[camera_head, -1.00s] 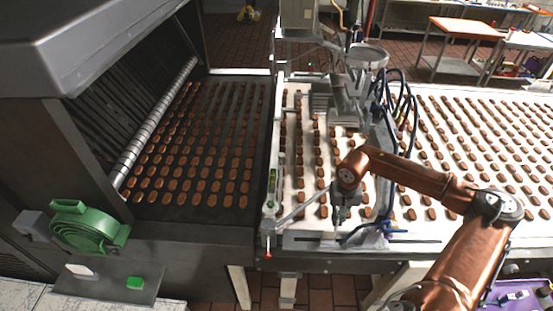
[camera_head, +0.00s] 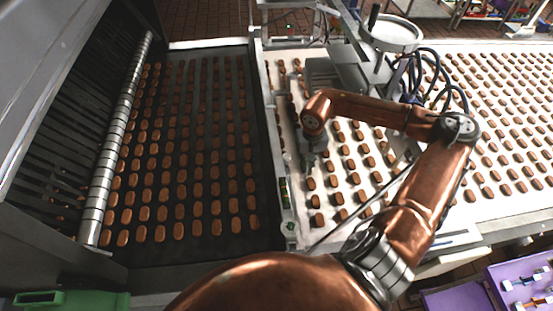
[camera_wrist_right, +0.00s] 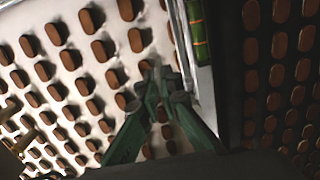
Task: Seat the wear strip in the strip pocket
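My right gripper (camera_head: 312,158) is over the left part of the pale belt, close to the metal side rail; my own arm partly covers it. In the right wrist view the two grey-green fingers of this gripper (camera_wrist_right: 163,85) come close together at the tips, above the belt. Whether they hold a thin piece is unclear. I cannot make out the strip pocket. My left gripper is not in view.
Brown cakes stand in rows on the pale belt (camera_head: 328,221) and the dark belt (camera_head: 262,240). A machine with a round pan (camera_head: 394,34) and blue hoses stands behind my arm.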

